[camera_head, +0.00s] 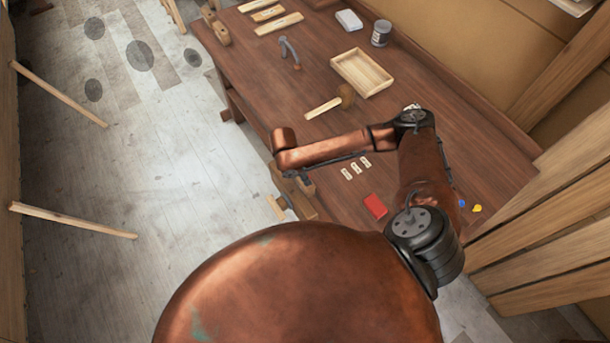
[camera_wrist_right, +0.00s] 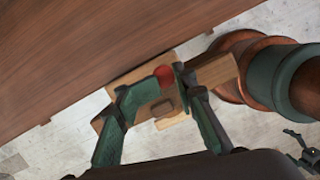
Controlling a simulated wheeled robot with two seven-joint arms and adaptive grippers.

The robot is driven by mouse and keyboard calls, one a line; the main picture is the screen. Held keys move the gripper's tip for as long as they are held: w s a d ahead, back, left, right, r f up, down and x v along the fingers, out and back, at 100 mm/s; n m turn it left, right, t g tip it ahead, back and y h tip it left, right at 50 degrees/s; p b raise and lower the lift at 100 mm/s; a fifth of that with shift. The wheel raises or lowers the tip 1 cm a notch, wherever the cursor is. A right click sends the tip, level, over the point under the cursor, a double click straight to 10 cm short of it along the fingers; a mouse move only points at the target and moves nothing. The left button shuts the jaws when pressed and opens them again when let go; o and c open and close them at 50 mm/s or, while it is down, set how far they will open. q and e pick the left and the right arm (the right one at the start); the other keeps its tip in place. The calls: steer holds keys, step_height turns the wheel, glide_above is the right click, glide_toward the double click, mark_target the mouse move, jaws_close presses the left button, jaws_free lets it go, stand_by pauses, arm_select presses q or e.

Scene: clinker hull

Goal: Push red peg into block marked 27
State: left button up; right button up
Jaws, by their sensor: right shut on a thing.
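In the right wrist view my right gripper (camera_wrist_right: 153,80) has its two green fingers around a small red piece, which looks like the red peg (camera_wrist_right: 163,72). Its rounded red end shows between the fingertips; the rest is hidden. A wooden piece (camera_wrist_right: 167,107) shows below it, by the bench edge, and I cannot tell whether the peg touches it. Three small pale marked pieces (camera_head: 355,168) lie in a row on the bench in the head view. Their marks are too small to read, so I cannot tell which is 27. My left gripper is not in view.
A blue piece (camera_head: 462,203) and a yellow piece (camera_head: 477,208) lie at right. A wooden vise (camera_head: 300,205) projects from the front edge.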

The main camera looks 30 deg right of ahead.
steer(key=shift+f, duration=0.7)
steer(key=shift+s, duration=0.1)
steer(key=o, duration=1.2)
step_height(320, 180, up, 8)
steer(key=p, duration=0.8)
steer(key=shift+r, duration=0.1)
